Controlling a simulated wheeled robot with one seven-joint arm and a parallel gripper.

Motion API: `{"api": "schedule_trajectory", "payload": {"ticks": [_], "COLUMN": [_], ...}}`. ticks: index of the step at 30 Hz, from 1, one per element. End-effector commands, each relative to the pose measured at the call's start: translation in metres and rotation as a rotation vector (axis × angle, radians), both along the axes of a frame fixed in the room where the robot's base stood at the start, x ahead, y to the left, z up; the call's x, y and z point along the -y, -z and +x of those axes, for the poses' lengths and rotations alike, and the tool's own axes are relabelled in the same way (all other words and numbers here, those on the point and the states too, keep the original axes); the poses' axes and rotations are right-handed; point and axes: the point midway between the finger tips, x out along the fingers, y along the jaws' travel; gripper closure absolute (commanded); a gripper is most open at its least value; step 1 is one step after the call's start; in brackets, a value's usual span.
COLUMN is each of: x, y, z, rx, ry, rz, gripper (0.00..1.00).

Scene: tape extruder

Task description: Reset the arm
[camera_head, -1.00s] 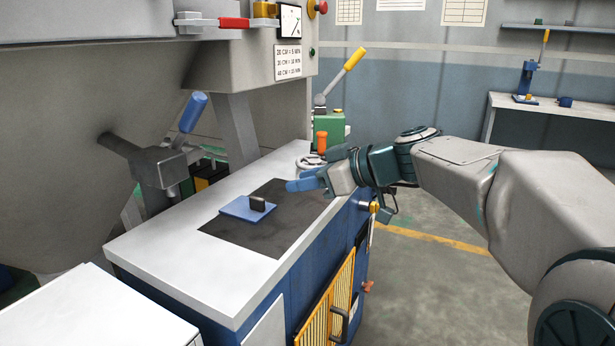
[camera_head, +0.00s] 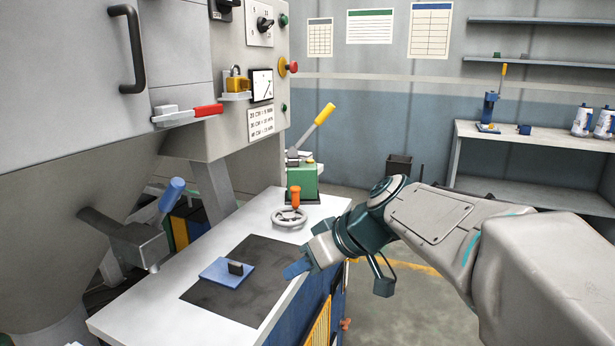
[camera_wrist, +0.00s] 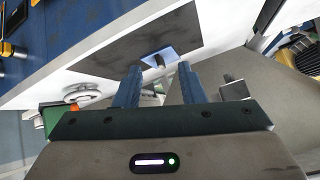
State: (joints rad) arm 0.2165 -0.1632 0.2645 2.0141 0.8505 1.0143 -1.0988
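My arm reaches in from the right in the head view. My gripper (camera_head: 297,268), with blue fingers, is above the right edge of the bench's dark mat (camera_head: 215,292). In the wrist view my gripper (camera_wrist: 158,82) shows its two blue fingers apart with nothing between them. A blue plate with a black upright block (camera_head: 236,268) lies on the mat to the left of my fingers. The same plate shows beyond the fingertips in the wrist view (camera_wrist: 172,52). The fingers look apart from the plate.
The grey machine (camera_head: 75,130) stands over the bench's left side, with a blue-handled lever (camera_head: 171,194) jutting out. A handwheel (camera_head: 289,217) and a green unit with a yellow lever (camera_head: 302,182) stand at the bench's far end. Open floor (camera_head: 385,315) lies right of the bench.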

Motion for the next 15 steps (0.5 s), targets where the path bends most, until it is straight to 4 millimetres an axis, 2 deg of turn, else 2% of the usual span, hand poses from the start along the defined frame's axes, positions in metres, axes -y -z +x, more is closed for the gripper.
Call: {"api": "schedule_trajectory", "payload": {"ticks": [1,15], "x": [0.007,0.088], "y": [-0.018,-0.063], "z": [-0.010,-0.091], "rx": [-0.036,-0.300], "ry": [0.036,0.446], "rz": [-0.031,-0.272], "gripper": [0.64,0.64]}}
